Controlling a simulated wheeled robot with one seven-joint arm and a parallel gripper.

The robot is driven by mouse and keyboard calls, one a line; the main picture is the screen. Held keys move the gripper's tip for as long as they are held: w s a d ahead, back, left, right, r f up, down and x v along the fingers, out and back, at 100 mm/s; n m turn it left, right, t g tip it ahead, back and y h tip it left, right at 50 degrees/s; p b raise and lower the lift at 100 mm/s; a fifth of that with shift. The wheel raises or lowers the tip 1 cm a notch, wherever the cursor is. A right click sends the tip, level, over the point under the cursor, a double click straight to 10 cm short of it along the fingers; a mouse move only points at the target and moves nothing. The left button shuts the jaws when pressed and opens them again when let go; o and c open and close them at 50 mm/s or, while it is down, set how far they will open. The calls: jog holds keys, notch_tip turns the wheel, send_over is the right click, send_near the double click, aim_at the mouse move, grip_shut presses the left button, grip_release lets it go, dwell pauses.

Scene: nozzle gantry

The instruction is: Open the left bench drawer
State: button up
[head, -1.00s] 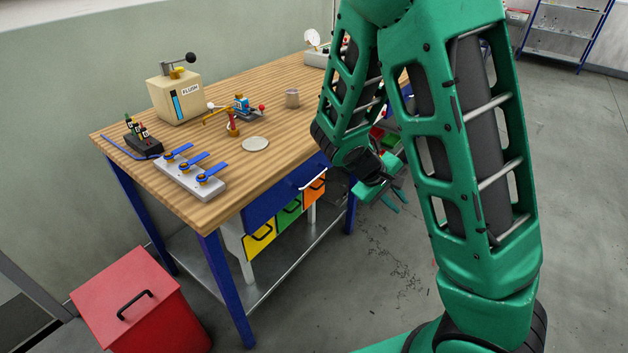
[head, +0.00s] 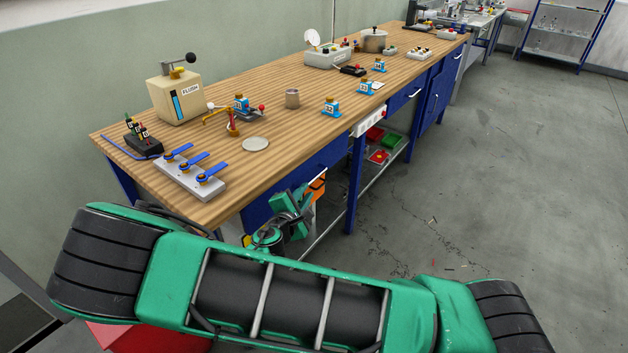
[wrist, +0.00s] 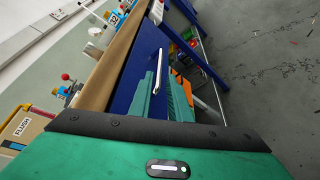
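The left bench drawer has a blue front (head: 318,165) below the wooden top; it looks flush with the bench. In the wrist view its blue front (wrist: 143,60) carries a silver bar handle (wrist: 158,68). My gripper (wrist: 166,92) is open, its two green fingers apart and pointing at the drawer front. The near end of the handle appears in line with the gap between the fingers; I cannot tell whether they touch it. In the head view my gripper (head: 290,205) is in front of the drawer and hides much of it, including most of the handle.
A red box (head: 130,338) stands at lower left.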

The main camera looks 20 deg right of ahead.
aim_at(313, 181)
jog(key=x, duration=1)
jog(key=shift+w+d, duration=0.1)
jog(key=shift+w, duration=0.25)
grip_shut()
